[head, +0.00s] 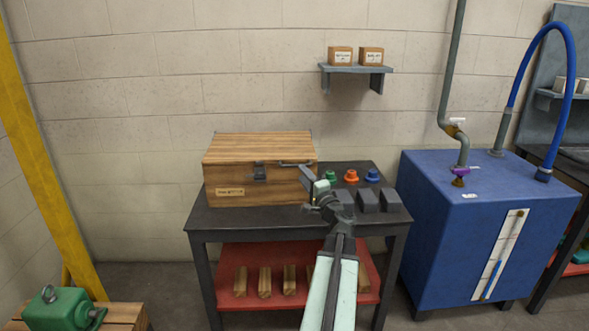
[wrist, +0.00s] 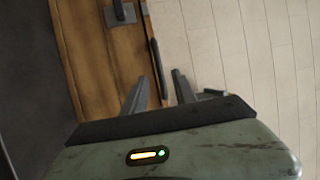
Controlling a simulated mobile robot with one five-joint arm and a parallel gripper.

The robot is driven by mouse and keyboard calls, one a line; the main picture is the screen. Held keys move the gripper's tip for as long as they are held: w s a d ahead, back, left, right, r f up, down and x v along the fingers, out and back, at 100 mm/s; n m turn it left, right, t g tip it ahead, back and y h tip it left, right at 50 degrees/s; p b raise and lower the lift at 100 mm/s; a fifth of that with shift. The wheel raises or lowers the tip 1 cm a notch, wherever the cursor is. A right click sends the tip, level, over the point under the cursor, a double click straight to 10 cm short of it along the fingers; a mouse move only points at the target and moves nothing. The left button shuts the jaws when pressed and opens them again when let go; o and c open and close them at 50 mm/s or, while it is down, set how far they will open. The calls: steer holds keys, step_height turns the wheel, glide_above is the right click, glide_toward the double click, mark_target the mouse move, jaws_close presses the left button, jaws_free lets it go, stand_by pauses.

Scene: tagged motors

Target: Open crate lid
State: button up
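The wooden crate (head: 222,179) stands on the dark table with its lid (head: 250,148) shut. A dark latch plate (head: 259,171) is on its front, and a dark bar handle (head: 294,165) runs along the lid's front edge to the right of it. My gripper (head: 309,176) is at the crate's front right corner, by the handle's right end. In the wrist view my gripper (wrist: 160,77) is open, and the dark bar (wrist: 156,66) shows between its fingers, apparently untouched. The latch (wrist: 119,12) is at the top of that view. How deep the bar sits between the fingers is unclear.
Green, orange and blue knob-like parts (head: 351,176) and dark blocks (head: 368,201) stand on the table (head: 225,220) right of the crate. A blue cabinet (head: 440,240) is farther right. A small shelf (head: 350,69) with two boxes hangs above. Left of the crate is free.

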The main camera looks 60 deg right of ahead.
mark_target(296, 166)
steer(key=p+x, duration=0.1)
steer(key=x, duration=0.6)
steer(key=shift+a, duration=0.1)
jaws_close()
steer(key=shift+s+f, duration=0.1)
steer(key=shift+f, duration=0.05)
stand_by(0.8)
